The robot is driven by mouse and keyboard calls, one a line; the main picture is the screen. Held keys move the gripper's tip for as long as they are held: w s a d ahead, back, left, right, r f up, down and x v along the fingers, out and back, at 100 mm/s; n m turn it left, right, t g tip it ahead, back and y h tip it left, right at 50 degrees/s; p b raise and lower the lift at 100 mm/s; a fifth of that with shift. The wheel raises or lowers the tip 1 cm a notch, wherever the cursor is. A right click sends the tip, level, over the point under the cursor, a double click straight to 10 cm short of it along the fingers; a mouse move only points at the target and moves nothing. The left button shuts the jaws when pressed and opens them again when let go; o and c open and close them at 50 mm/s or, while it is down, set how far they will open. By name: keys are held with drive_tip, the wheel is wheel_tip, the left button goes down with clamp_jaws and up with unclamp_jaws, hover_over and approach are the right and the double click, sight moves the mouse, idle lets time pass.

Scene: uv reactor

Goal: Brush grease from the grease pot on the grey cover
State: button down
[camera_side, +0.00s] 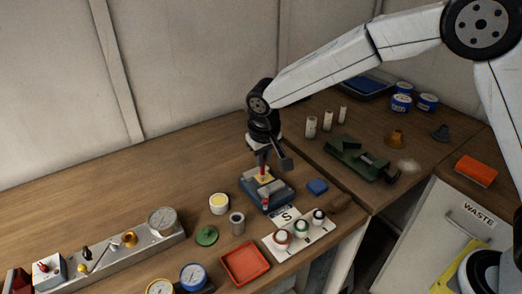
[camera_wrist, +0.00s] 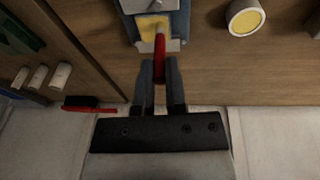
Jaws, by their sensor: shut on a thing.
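My gripper (camera_side: 262,156) is shut on the red handle of a brush (camera_wrist: 160,48); the handle also shows between my fingers in the side view (camera_side: 262,164). The brush points down at the grey cover (camera_wrist: 171,45), which sits in a blue fixture (camera_side: 252,190). A yellow patch (camera_wrist: 150,24) shows on the cover at the brush's end; whether the bristles touch it is hard to tell. The grease pot (camera_side: 219,208), white with yellow inside, stands open on the table left of the fixture. It also shows in the wrist view (camera_wrist: 244,17), at the upper right.
A grey cylinder (camera_side: 237,224), a green disc (camera_side: 206,236) and a red tray (camera_side: 244,263) lie in front. A white plate with knobs (camera_side: 300,233) and a blue block (camera_side: 317,187) are close to the fixture. A green vise (camera_side: 355,158) stands right.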

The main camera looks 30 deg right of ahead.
drive_tip(key=shift+r, duration=0.1)
drive_tip(key=shift+r, duration=3.4)
